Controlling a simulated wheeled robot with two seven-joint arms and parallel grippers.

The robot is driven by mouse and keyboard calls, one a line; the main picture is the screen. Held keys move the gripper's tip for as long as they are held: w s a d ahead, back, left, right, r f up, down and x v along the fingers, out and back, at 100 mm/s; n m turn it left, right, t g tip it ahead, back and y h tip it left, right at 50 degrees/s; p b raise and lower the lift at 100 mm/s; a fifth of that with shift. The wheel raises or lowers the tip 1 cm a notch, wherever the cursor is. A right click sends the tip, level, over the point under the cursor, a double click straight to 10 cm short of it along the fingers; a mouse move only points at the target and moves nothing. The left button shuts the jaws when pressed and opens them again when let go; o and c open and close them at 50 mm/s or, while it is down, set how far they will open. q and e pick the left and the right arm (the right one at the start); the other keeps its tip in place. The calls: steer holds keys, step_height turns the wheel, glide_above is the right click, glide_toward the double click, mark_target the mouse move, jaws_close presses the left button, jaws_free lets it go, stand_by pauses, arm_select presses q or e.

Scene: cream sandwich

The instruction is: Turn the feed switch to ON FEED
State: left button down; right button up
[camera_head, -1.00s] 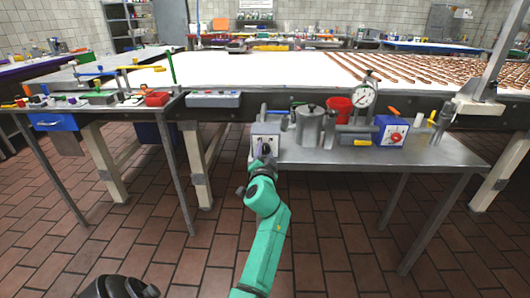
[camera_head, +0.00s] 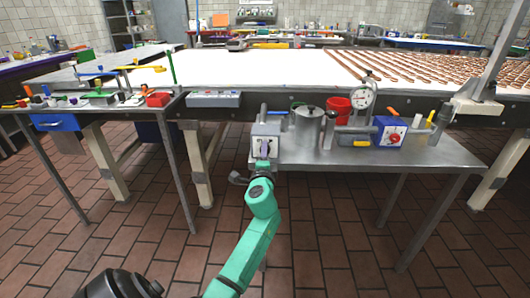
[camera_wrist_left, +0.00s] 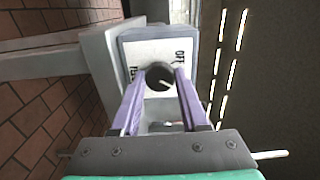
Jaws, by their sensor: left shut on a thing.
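The feed switch is a grey box with a white face (camera_head: 266,129) on the near left corner of the steel side table. In the left wrist view its label plate (camera_wrist_left: 136,52) reads OFF on the right and appears to read FEED on the left. A dark round knob (camera_wrist_left: 159,75) sits between the words. My left gripper (camera_head: 264,145) is at the front of the box. In the left wrist view its purple fingers (camera_wrist_left: 160,88) are shut on the knob, one on each side. They partly hide the knob, and which word it points at is unclear. My right gripper is out of view.
On the steel side table (camera_head: 430,160) stand a lidded metal pot (camera_head: 308,128), a red cup (camera_head: 338,107), a dial gauge (camera_head: 362,98) and a blue box with a red knob (camera_head: 390,132). A grey control panel (camera_head: 214,99) sits left of the switch. The floor in front is free.

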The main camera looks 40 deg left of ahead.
arm_select(q)
steer(key=shift+a+r+m, duration=0.1)
steer(key=shift+m, duration=0.2)
steer(key=shift+c, duration=2.1)
jaws_free()
steer(key=shift+s, duration=0.1)
steer(key=v, duration=1.4)
steer(key=shift+d+b, duration=0.2)
steer(key=shift+b, duration=0.25)
